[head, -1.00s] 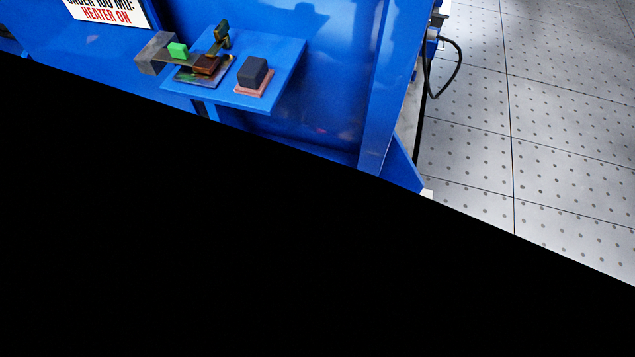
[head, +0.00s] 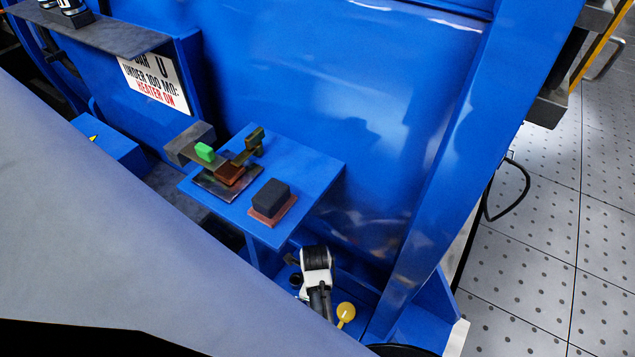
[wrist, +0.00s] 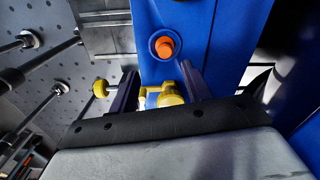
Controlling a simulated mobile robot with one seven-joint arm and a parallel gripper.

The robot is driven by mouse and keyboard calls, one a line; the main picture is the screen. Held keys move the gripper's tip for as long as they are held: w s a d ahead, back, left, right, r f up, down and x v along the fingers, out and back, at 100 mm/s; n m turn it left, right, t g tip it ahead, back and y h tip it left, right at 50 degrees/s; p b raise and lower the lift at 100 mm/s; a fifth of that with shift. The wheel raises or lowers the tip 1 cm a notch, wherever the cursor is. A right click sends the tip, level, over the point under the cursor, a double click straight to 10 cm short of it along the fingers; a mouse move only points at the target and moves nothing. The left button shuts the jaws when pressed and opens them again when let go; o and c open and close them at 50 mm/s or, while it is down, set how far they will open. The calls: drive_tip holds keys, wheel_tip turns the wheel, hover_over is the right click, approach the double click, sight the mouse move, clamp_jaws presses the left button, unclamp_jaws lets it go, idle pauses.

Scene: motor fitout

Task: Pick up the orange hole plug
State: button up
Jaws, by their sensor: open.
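The orange hole plug (wrist: 165,46) shows in the wrist view as a small orange round piece in a dark ring on a blue face. It is near the top middle, beyond the fingertips. My gripper (wrist: 160,71) is open, with one dark finger on each side and the plug apart from both. A yellow fitting (wrist: 170,94) shows between the fingers, below the plug in the picture. I cannot make out the orange plug in the head view.
A yellow knob (wrist: 100,88) stands left of the fingers in the wrist view.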

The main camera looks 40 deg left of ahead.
drive_tip(key=shift+w+a+f+p, duration=0.1)
drive_tip(key=shift+w+f+p, duration=0.1)
drive_tip(key=shift+f, duration=1.65)
drive_tip(key=shift+w+a+f+p, duration=0.1)
drive_tip(key=shift+w+f, duration=0.1)
drive_tip(key=shift+f, duration=1.6)
drive_tip(key=c, duration=1.1)
drive_tip(key=shift+o, duration=0.2)
drive_tip(key=shift+r, duration=0.1)
